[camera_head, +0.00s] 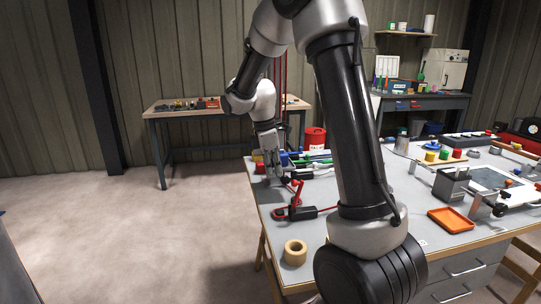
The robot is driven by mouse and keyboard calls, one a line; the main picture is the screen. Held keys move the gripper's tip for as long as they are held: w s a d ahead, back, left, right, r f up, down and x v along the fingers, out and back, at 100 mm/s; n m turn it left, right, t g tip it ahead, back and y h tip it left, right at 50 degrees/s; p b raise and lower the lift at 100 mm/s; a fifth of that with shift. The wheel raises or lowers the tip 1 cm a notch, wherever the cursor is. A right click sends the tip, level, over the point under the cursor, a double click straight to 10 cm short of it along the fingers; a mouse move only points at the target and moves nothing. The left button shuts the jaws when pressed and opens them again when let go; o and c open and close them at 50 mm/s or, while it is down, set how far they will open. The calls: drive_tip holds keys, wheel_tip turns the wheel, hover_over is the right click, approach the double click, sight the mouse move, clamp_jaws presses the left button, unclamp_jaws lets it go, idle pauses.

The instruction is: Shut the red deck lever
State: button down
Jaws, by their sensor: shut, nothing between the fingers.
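The red deck lever (296,194) stands up from a dark base with a red plate, near the left end of the grey workbench (292,228). Its red handle is raised and tilted. My gripper (273,178) points down over the far left part of the bench, behind and a little left of the lever. It is shut and holds nothing. I see a gap in the picture between the gripper and the lever, but cannot judge the depth well. My arm hides the middle of the bench.
A tan ring (295,252) lies in front of the lever. Green, blue and red items crowd the bench beside my gripper. A red bucket (315,138) stands behind. An orange tray (450,220) lies right of my arm. Open floor (130,230) is at left.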

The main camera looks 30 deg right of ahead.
drive_tip(key=shift+s+d+f, duration=0.3)
drive_tip(key=shift+d+f, duration=0.3)
drive_tip(key=shift+d, duration=0.2)
drive_tip(key=shift+s+d+f, duration=0.25)
drive_tip(key=shift+d+f, duration=0.35)
drive_tip(key=shift+d, duration=0.15)
drive_tip(key=shift+s+d+r+y, duration=0.1)
drive_tip(key=shift+d+r+y, duration=0.05)
drive_tip(key=shift+d+y, duration=0.2)
drive_tip(key=shift+d, duration=0.25)
drive_tip(key=shift+s+d+r+t+y, duration=0.1)
drive_tip(key=shift+s+d+t+y, duration=0.1)
drive_tip(key=shift+d+y, duration=0.3)
drive_tip(key=shift+s+d+t+y, duration=0.1)
drive_tip(key=shift+d+t+y, duration=0.1)
drive_tip(key=shift+d+y, duration=0.3)
drive_tip(key=s+d+f+t+y, duration=0.3)
drive_tip(key=d+f+y, duration=0.4)
drive_tip(key=d+y, duration=0.3)
drive_tip(key=shift+s+d+f, duration=0.15)
drive_tip(key=shift+s+d, duration=0.1)
drive_tip(key=shift+d, duration=0.65)
drive_tip(key=shift+y, duration=0.25)
